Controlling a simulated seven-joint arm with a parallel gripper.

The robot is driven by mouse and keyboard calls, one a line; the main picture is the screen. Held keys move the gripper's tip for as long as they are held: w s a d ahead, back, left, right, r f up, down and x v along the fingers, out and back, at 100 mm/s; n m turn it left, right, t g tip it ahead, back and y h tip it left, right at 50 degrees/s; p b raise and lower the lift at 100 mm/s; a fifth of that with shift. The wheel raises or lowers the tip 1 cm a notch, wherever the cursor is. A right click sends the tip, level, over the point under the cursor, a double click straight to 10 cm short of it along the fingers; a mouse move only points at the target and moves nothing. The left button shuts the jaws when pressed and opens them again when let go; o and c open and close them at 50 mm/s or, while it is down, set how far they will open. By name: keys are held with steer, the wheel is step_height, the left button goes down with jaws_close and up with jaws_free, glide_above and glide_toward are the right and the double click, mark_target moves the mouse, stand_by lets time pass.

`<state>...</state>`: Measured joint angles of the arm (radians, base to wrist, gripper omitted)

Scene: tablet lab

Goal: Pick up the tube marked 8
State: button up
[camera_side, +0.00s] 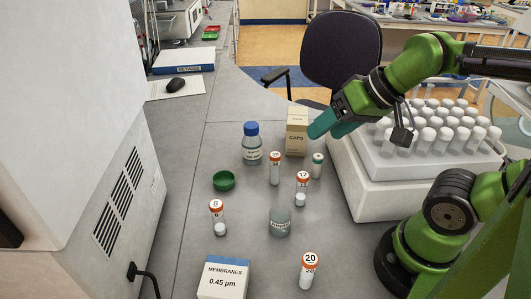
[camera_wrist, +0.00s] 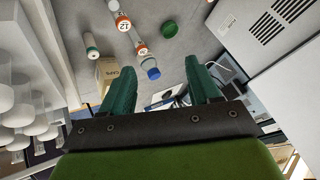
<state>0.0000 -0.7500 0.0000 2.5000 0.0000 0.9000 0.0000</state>
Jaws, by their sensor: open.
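The tube marked 8 (camera_side: 217,215) has a white body and an orange-rimmed cap. It stands on the grey bench at the left of the side view, in front of a green dish. I cannot make it out in the wrist view. My gripper (camera_side: 322,125) is open, in the air by the caps box at the back right, well apart from tube 8. In the wrist view my gripper (camera_wrist: 163,72) shows two spread teal fingers with nothing held between them.
Other tubes marked 12 (camera_side: 302,184) and 20 (camera_side: 308,268) stand on the bench. A blue-capped bottle (camera_side: 252,145), green dish (camera_side: 223,181), glass jar (camera_side: 280,222), caps box (camera_side: 297,132) and membranes box (camera_side: 223,281) stand around. A white rack (camera_side: 375,190) is right.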

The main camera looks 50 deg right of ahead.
steer(key=n+g+h, duration=0.2)
steer(key=n+g, duration=0.4)
steer(key=g, duration=0.1)
glide_above(218, 216)
steer(key=d, duration=0.1)
step_height(218, 216, down, 6)
steer(key=w+r, duration=0.1)
steer(key=w, duration=0.1)
steer(key=f, duration=1.1)
steer(key=shift+s+d+f, duration=0.1)
steer(key=shift+s, duration=0.15)
steer(key=shift+s+a+f, duration=0.1)
steer(key=shift+a+f, duration=0.05)
steer(key=shift+f, duration=1.25)
steer(key=shift+s+a+f, duration=0.1)
steer(key=shift+f, duration=1.25)
steer(key=c, duration=1.1)
